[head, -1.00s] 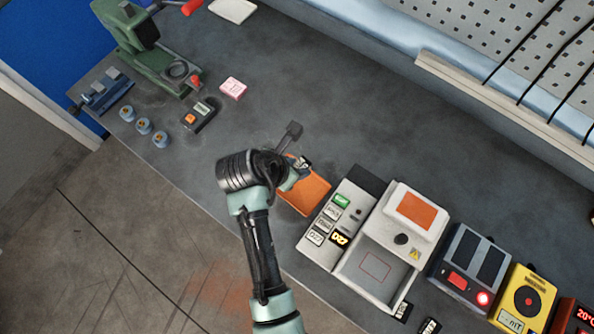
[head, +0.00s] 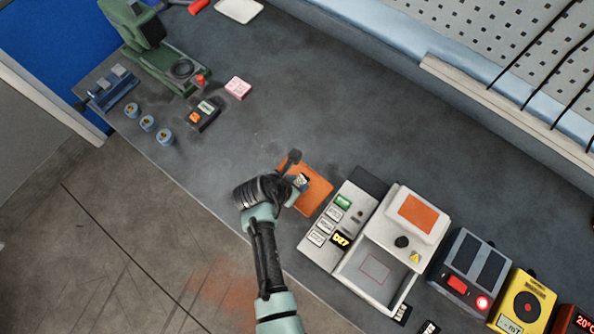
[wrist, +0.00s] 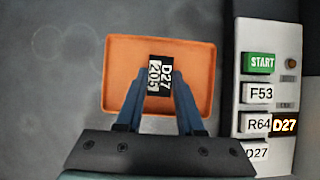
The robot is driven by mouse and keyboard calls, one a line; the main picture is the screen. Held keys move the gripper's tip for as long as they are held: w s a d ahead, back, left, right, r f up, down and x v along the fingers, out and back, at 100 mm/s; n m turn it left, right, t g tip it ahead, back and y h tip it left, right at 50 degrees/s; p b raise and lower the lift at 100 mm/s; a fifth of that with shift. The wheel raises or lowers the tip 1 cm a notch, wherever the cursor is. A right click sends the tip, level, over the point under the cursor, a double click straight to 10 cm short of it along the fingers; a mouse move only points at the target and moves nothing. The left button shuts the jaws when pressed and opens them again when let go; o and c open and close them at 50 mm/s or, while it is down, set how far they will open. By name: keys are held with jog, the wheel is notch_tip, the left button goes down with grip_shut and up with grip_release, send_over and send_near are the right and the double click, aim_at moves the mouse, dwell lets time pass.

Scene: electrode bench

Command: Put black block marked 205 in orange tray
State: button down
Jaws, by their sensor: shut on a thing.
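The black block marked 205 (wrist: 159,75) sits between my gripper's fingers, with 205 and D27 labels on its upper face. My gripper (wrist: 160,88) is shut on it, one blue finger on each side. In the wrist view the block lies within the outline of the orange tray (wrist: 118,72), near its middle. The tray (head: 318,192) also shows in the head view, partly covered by my gripper (head: 299,183). I cannot tell whether the block touches the tray floor.
Right of the tray stands a pale machine (head: 408,233) with a START button (wrist: 261,63), labels and a D27 display (wrist: 285,125). A black device (head: 204,114), a pink block (head: 238,88) and blue round pieces (head: 147,123) lie at left. The bench middle is clear.

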jog(key=c, duration=0.5)
grip_release()
